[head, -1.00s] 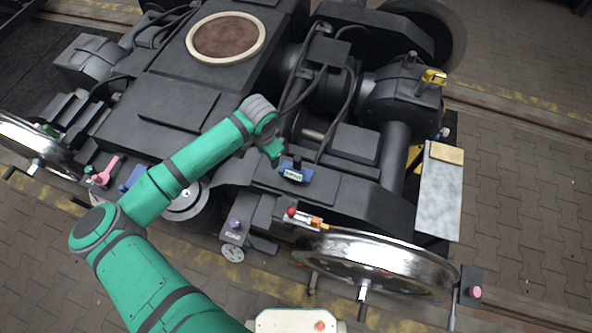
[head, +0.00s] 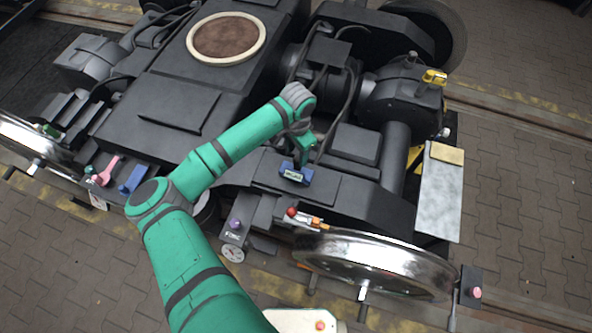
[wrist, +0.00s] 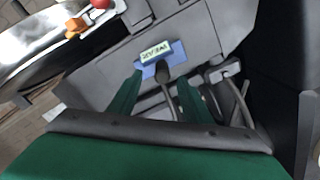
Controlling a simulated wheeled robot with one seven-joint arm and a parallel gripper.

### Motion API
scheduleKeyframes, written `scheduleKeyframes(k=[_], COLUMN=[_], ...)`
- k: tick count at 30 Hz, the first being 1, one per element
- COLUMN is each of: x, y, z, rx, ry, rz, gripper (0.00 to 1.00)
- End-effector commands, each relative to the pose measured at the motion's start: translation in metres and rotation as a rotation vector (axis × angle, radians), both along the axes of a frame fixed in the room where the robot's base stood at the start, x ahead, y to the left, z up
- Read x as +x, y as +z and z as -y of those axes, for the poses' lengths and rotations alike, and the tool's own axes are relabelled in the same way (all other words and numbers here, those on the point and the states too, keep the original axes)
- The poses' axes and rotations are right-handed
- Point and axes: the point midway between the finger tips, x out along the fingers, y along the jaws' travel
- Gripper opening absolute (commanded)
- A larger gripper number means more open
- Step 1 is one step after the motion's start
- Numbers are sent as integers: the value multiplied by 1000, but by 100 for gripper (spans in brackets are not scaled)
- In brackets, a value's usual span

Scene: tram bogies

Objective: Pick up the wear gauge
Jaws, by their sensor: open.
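The wear gauge (head: 296,174) is a small blue block with a pale lettered label and a dark upright knob. It sits on the dark flat top of the bogie frame, right of centre in the head view. In the wrist view the wear gauge (wrist: 178,52) lies just past my fingertips, its label facing the camera and its dark knob toward the gap between my fingers. My gripper (head: 304,154) is open and empty, close above and behind the gauge in the head view. In the wrist view the two green fingers of my gripper (wrist: 162,88) stand apart; contact with the knob cannot be told.
A red-knobbed tool with an orange part (head: 304,217) lies near the shiny wheel (head: 375,262). A purple-knobbed dial piece (head: 233,238) is to its left. Pink (head: 108,172) and blue (head: 133,178) tools sit far left. Dark cables run behind my gripper.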

Motion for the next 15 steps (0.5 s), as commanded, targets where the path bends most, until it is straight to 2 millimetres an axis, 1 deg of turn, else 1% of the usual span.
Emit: scheduleKeyframes(k=[5, 9, 12, 15], x=[4, 6, 6, 7], y=[-18, -39, -47, -50], z=[0, 0, 0, 0], rx=[0, 0, 0, 0], ry=[1, 1, 0, 0], rz=[0, -1, 0, 1], gripper=[45, 45, 45, 45])
